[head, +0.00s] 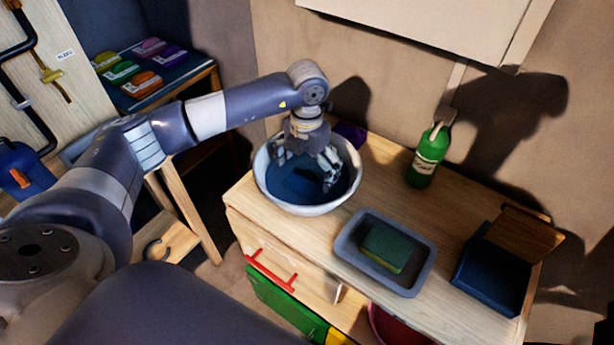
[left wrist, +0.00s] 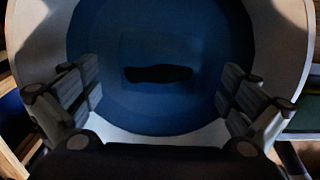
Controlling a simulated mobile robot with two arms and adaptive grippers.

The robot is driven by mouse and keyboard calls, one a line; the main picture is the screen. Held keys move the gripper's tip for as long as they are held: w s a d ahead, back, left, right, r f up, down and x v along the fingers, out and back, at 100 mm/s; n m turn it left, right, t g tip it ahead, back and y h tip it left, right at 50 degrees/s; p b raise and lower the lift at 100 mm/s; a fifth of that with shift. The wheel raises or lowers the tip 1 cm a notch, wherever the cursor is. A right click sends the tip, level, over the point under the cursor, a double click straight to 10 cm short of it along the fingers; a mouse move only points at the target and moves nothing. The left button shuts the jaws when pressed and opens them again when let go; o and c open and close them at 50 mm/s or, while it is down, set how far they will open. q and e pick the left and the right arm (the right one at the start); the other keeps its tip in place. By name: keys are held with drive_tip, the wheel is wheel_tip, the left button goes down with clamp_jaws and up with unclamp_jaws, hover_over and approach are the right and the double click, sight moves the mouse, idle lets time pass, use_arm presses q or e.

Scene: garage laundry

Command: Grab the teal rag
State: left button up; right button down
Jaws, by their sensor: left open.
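A white bowl (head: 262,182) with a blue inside stands at the left end of the wooden counter. My left gripper (head: 304,170) points down into the bowl, its fingers spread, with nothing seen between them. In the left wrist view the open fingers (left wrist: 160,88) flank the blue inside of the bowl (left wrist: 28,40). A faint squarish blue patch (left wrist: 160,48) lies at the bottom, with a dark shape at its lower edge. This patch may be the teal rag, but the dim light leaves that unclear. My right gripper is not in view.
A purple item (head: 352,133) sits behind the bowl. Several coloured packs (head: 143,84) lie on the left shelf.

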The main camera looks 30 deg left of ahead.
sight(307, 171)
use_arm(q)
drive_tip(key=shift+f, duration=0.95)
drive_tip(key=shift+c, duration=0.2)
drive_tip(key=c, duration=1.1)
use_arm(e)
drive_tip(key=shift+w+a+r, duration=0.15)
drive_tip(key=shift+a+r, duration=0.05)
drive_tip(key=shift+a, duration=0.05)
use_arm(q)
wheel_tip(307, 171, up, 10)
drive_tip(key=shift+f+b, duration=0.1)
drive_tip(key=shift+b, duration=0.5)
drive_tip(key=shift+r+p, duration=0.3)
drive_tip(key=shift+r, duration=0.3)
drive_tip(key=shift+r+p, duration=1.3)
drive_tip(key=shift+p, duration=0.05)
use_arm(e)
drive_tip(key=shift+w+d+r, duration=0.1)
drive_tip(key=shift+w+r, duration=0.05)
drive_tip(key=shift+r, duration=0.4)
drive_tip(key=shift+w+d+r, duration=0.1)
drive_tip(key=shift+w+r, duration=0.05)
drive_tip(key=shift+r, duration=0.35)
